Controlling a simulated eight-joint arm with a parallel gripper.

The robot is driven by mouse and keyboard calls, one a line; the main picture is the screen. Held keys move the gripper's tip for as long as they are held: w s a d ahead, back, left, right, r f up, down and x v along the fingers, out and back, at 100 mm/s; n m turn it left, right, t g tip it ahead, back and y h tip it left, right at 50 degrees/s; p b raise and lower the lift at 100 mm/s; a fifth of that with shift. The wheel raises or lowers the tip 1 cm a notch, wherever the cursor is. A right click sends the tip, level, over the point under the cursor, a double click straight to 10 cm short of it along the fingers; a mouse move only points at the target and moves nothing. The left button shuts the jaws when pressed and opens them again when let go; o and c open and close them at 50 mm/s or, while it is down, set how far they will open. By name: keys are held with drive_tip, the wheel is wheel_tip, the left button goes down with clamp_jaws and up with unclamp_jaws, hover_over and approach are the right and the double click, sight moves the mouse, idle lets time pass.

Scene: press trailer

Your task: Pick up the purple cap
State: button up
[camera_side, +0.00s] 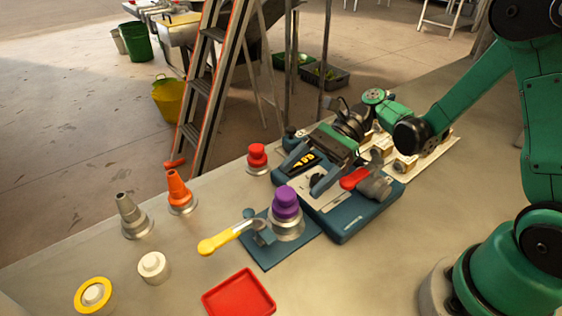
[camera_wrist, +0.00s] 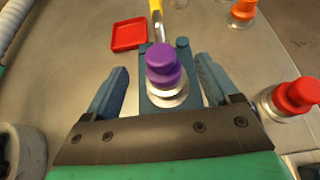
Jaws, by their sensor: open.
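The purple cap (camera_side: 286,203) sits on a metal base (camera_side: 288,226) on the blue press plate (camera_side: 272,251). In the wrist view the purple cap (camera_wrist: 162,64) stands between and beyond my two blue fingers. My gripper (camera_wrist: 160,85) is open, with clear space on either side of the cap. In the side view my gripper (camera_side: 312,172) is up and to the right of the cap, with its fingers pointing toward it. I cannot tell the exact gap from fingertips to cap.
A yellow lever (camera_side: 220,240) reaches left from the plate. A red tray (camera_side: 239,296) lies in front. A red cap (camera_side: 257,156) stands behind, and orange (camera_side: 178,188), grey (camera_side: 130,214), white (camera_side: 153,267) and yellow (camera_side: 94,293) pieces stand left. A blue toolbox (camera_side: 365,210) is close on the right.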

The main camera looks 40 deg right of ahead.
sight(286, 193)
drive_tip(key=x, duration=0.4)
drive_tip(key=shift+a+f, duration=0.1)
drive_tip(key=shift+a, duration=0.3)
clamp_jaws()
